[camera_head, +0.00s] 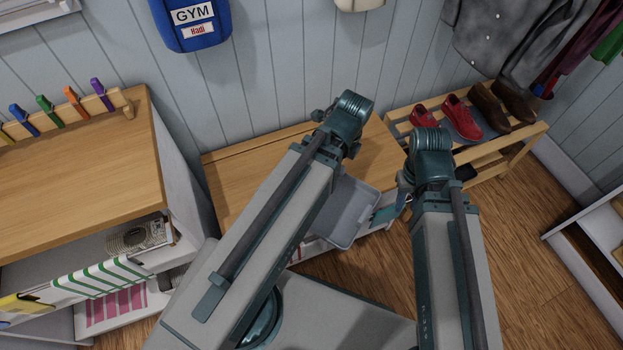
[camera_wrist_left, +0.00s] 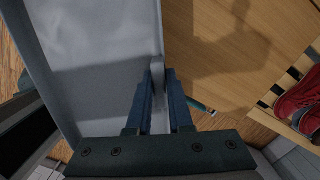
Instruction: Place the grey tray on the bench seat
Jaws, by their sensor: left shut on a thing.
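The grey tray (camera_head: 348,212) is a shallow rectangle with raised walls. In the head view it is at the front edge of the wooden bench seat (camera_head: 232,178), partly hidden by my left arm. In the left wrist view the tray (camera_wrist_left: 95,45) fills the left side, and my left gripper (camera_wrist_left: 158,80) is shut on its rim. The bench seat (camera_wrist_left: 225,50) lies to the right of the rim there. I cannot tell whether the tray touches the seat.
A slatted shoe rack (camera_head: 510,150) with red shoes (camera_head: 461,117) and brown shoes (camera_head: 490,105) stands right of the bench. A wooden-topped shelf unit (camera_head: 80,180) stands at the left. Coats (camera_head: 500,40) hang above the rack. Part of the bench seat is bare.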

